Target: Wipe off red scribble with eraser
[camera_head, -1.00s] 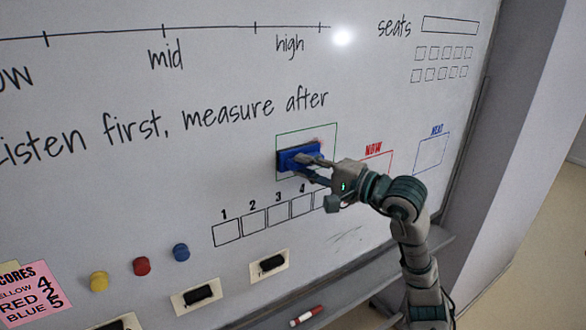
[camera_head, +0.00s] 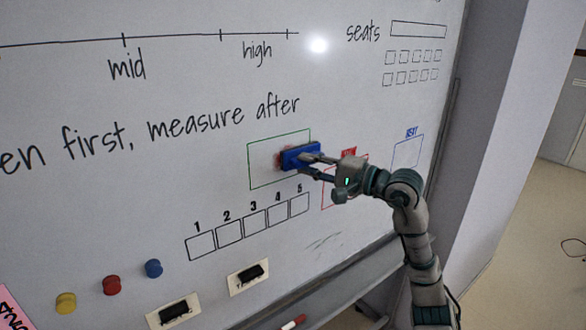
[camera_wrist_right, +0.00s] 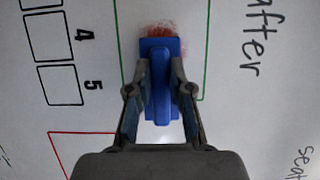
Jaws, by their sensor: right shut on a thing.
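My right gripper (camera_head: 308,165) is shut on a blue eraser (camera_head: 300,155), held against the whiteboard (camera_head: 200,70) at the right part of the green box (camera_head: 249,165). In the right wrist view the eraser (camera_wrist_right: 160,80) sits between the two fingers of the gripper (camera_wrist_right: 160,92). A smudged red scribble (camera_wrist_right: 160,32) shows beyond the eraser's edge inside the green box. In the head view the red scribble (camera_head: 279,160) shows as a faint reddish patch left of the eraser. The eraser hides part of the box. My left gripper is not in view.
A red box (camera_head: 326,190) and a blue box (camera_head: 408,153) lie right of the green box. Numbered squares (camera_head: 228,236) are below. Several round magnets (camera_head: 111,285) and black clips (camera_head: 248,277) are lower left. A red-and-white marker (camera_head: 293,322) lies near the bottom ledge.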

